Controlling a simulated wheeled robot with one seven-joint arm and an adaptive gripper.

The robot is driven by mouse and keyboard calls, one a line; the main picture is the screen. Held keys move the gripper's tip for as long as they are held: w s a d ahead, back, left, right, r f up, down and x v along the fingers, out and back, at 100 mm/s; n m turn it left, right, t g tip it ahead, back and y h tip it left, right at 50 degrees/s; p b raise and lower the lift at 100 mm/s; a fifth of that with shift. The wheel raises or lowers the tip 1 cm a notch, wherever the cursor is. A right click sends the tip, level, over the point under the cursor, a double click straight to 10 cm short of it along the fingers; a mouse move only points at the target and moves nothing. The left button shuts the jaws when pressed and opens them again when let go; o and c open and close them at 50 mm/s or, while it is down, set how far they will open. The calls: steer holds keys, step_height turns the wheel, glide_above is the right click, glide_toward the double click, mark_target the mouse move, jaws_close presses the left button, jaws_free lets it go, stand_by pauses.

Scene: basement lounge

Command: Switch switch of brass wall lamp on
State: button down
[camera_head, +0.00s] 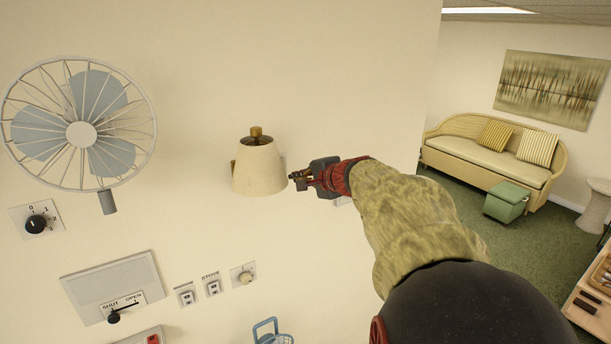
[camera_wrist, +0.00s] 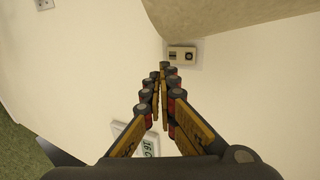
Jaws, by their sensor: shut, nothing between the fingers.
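The brass wall lamp (camera_head: 258,170) has a cream shade with a brass top and is mounted on the wall. The underside of its shade (camera_wrist: 215,14) fills the top right of the wrist view. My gripper (camera_head: 296,178) is shut and empty, just right of the shade. Its fingers (camera_wrist: 162,80) come together just short of the plate in the picture; contact cannot be told.
A wall fan (camera_head: 80,134) and its dial (camera_head: 36,222) are at left. Below are a shut/open panel (camera_head: 112,286), switches (camera_head: 186,294) and a knob (camera_head: 244,274). A numeric display (camera_wrist: 142,139) is partly behind my fingers. A sofa (camera_head: 490,165) stands far right.

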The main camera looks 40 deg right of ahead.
steer(key=x, duration=0.2)
steer(key=p+x, duration=0.1)
steer(key=x, duration=0.1)
steer(key=r+x, duration=0.1)
steer(key=x, duration=0.1)
steer(key=shift+w, duration=0.2)
